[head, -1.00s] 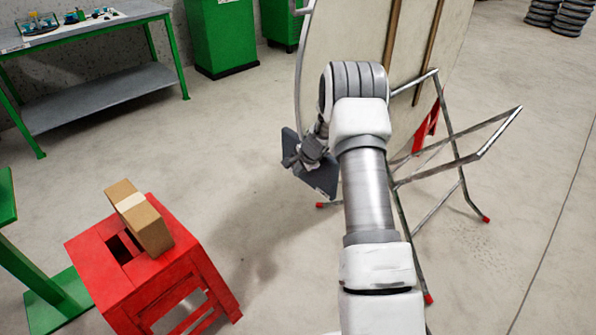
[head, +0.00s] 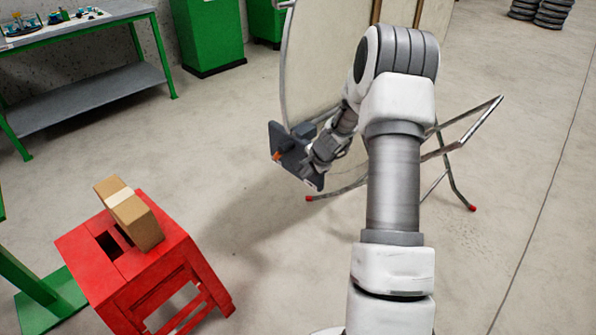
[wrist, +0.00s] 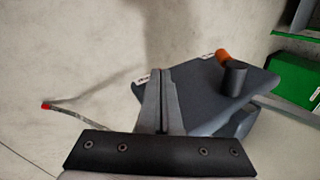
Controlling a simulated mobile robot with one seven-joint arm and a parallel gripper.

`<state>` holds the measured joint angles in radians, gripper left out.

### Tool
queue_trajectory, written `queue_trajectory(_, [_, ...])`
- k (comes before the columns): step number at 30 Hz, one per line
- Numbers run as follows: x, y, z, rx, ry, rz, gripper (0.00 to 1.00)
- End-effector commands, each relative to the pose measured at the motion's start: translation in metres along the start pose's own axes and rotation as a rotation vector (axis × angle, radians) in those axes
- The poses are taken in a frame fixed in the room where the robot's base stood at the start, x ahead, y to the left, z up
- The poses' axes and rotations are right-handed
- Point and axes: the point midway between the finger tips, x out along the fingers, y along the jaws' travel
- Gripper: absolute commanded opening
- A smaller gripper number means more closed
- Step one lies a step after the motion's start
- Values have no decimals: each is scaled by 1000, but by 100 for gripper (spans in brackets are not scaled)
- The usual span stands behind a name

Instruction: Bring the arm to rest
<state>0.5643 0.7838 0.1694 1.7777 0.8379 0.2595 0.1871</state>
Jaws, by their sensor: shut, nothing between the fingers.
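My arm reaches up the right of the head view, bends at its grey ribbed joint, and comes back down to my gripper (head: 308,168). My gripper is shut and empty, in front of a dark grey plate (head: 283,140). In the wrist view my gripper's two fingers (wrist: 161,75) lie together and point up the picture. The plate (wrist: 205,92) shows behind and right of them, with an orange piece (wrist: 222,56) and a dark cylinder (wrist: 234,78) on it. I cannot tell whether the fingers touch the plate, or what holds it up.
A red stool (head: 165,262) with a cardboard box (head: 131,214) on it stands at the lower left. A large pale panel (head: 325,75) and a metal folding frame (head: 460,140) stand behind my arm. A green-legged workbench (head: 85,85) is at the back left. The floor between is clear.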

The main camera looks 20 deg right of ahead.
Motion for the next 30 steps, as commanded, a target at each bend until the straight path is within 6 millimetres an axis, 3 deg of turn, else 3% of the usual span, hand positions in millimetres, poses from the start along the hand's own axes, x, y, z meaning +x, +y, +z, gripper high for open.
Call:
queue_trajectory(7, [-8, 4, 0, -3, 0, -1, 0])
queue_trajectory(11, [-19, -4, 8, -41, -4, -5, 0])
queue_trajectory(14, [-43, -18, 24, -123, -13, -12, 0])
queue_trajectory(21, [-125, -43, 86, -412, -37, -19, 0])
queue_trajectory(30, [-222, -34, 158, -750, -45, -6, 0])
